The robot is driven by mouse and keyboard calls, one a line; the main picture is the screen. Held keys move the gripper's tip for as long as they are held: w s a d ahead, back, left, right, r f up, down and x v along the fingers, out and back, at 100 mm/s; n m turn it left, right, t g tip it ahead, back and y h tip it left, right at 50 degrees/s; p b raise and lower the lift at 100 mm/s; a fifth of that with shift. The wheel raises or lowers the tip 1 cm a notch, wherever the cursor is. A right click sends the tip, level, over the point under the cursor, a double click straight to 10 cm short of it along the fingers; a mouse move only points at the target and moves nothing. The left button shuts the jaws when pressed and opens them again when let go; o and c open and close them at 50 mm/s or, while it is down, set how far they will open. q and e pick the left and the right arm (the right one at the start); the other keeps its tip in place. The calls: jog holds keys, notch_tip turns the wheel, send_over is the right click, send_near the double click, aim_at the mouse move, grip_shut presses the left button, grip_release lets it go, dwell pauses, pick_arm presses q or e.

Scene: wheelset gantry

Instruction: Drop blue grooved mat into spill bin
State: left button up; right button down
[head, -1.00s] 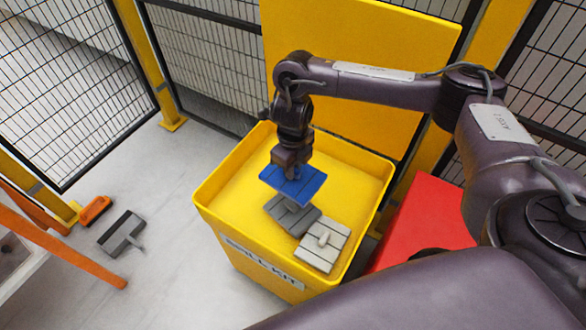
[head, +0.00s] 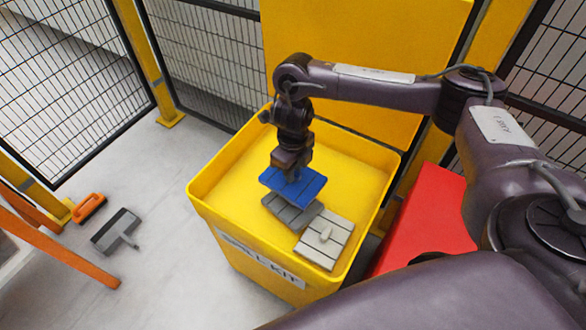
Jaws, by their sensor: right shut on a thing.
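The blue grooved mat (head: 300,190) is held under my right gripper (head: 292,172), which points down and is shut on it. The mat is inside the outline of the yellow spill bin (head: 215,222), above a dark grey grooved mat (head: 288,213). I cannot tell whether the two mats touch. A light grey grooved mat (head: 325,240) lies in the bin at the near right. The fingertips are mostly hidden by the wrist and the blue mat. My left gripper is not in view.
The bin's yellow lid (head: 350,60) stands up behind it. A red box (head: 428,225) is right of the bin. A grey brush-like tool (head: 117,232) and an orange piece (head: 89,207) lie on the floor at left. Mesh fencing (head: 70,80) stands behind.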

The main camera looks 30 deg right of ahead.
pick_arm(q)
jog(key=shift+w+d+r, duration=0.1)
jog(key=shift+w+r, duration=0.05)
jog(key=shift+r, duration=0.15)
pick_arm(e)
jog(key=shift+f, duration=0.15)
jog(key=c, duration=1.3)
grip_release()
jog(key=shift+r, duration=0.3)
notch_tip(320, 180, up, 7)
jog(key=p, duration=0.3)
jog(key=shift+f, duration=0.15)
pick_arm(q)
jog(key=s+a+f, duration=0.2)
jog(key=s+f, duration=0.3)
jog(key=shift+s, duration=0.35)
pick_arm(e)
jog(key=shift+r, duration=0.25)
